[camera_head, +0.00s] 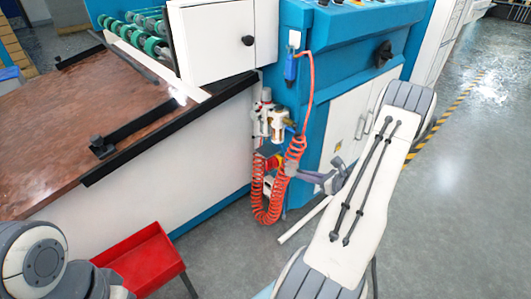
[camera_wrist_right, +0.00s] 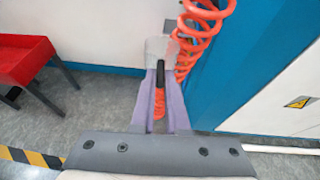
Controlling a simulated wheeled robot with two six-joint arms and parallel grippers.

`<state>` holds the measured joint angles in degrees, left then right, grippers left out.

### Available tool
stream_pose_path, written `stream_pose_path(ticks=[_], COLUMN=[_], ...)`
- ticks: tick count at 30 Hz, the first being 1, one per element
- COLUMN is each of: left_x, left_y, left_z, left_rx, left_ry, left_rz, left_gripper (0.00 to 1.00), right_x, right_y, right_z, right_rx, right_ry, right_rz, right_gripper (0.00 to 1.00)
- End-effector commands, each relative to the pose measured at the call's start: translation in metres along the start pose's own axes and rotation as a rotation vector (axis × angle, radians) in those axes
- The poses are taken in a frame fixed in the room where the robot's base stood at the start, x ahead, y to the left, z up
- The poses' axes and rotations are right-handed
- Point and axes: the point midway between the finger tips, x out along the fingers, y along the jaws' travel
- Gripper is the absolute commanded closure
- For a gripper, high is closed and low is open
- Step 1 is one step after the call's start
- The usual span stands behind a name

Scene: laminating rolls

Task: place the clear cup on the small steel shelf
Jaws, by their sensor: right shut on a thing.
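My right gripper (camera_head: 298,173) is in the middle of the head view, its purple-grey fingers pointing left in front of the orange coiled hose. In the right wrist view its fingers (camera_wrist_right: 160,74) reach forward and are shut on a pale, see-through thing, which I take to be the clear cup (camera_wrist_right: 157,50). The cup is held at the fingertips, in the air. In the head view it is only a small, faint grey shape (camera_head: 291,168), hard to make out against the hose. I cannot make out the small steel shelf in either view. My left gripper is out of view.
The orange coiled hose (camera_head: 267,204) hangs close behind my right gripper, beside the blue machine (camera_head: 338,62). A brown-topped table (camera_head: 60,130) stands left. A red tray (camera_head: 145,262) is at the lower left. Grey floor (camera_head: 470,210) is clear at right.

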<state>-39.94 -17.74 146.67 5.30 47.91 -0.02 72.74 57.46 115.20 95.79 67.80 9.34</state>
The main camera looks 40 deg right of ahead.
Motion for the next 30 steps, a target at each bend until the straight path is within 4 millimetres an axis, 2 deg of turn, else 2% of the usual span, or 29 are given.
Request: stream_pose_path(ticks=[3, 6, 8, 15, 19, 22, 30], left_x=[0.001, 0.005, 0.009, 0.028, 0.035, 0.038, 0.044], left_y=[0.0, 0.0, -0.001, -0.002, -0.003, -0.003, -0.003], left_z=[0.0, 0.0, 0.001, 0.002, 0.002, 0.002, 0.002], left_rx=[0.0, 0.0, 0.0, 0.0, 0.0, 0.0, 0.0], left_ry=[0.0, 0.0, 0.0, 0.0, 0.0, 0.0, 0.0], left_rz=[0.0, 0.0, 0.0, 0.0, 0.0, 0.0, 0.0], left_gripper=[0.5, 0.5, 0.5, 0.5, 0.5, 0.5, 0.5], right_x=[-0.013, -0.008, 0.002, 0.063, 0.091, 0.104, 0.122], right_y=[-0.018, -0.023, -0.024, -0.026, -0.027, -0.028, -0.029], right_z=[-0.009, -0.009, -0.006, 0.016, 0.028, 0.034, 0.042], right_rx=[0.01, 0.009, 0.008, 0.006, 0.006, 0.008, 0.009], right_ry=[-0.004, -0.005, -0.006, -0.006, -0.006, -0.006, -0.006], right_rz=[-0.051, -0.061, -0.061, -0.058, -0.058, -0.059, -0.06], right_gripper=[1.0, 1.0, 1.0, 1.0, 1.0, 1.0, 1.0])
